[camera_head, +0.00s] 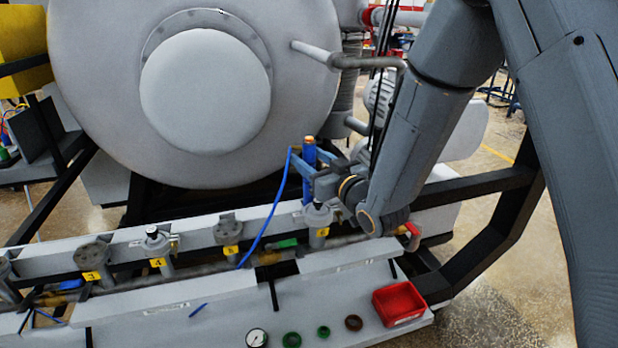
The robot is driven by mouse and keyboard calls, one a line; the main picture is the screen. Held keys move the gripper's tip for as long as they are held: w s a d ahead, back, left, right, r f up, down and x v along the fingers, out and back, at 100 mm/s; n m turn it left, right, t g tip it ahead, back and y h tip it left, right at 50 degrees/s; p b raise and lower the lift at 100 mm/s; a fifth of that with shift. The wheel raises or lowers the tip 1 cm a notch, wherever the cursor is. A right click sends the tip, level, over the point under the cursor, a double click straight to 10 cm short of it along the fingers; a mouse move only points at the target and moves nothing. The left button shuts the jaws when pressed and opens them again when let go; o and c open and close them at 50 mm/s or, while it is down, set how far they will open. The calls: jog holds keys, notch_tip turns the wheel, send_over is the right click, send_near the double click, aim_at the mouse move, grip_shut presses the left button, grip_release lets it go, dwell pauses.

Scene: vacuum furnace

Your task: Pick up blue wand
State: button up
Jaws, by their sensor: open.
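The blue wand (309,172) stands upright on a grey fitting of the rail, with an orange tip at its top. My gripper (303,163) reaches in from the right at the wand's upper part. Its bluish-grey fingers are open and lie close around or beside the wand; I cannot tell whether they touch it. A thin blue hose (275,210) curves down just left of the wand.
A large grey furnace chamber (100,130) stands behind the rail. Numbered valve fittings (157,243) line the rail to the left. A red bin (399,302), a gauge (257,338) and small rings (323,331) sit on the front ledge.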

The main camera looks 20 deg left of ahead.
jog(key=shift+w+a, duration=0.15)
grip_shut()
jog(key=shift+r, duration=0.1)
dwell(0.3)
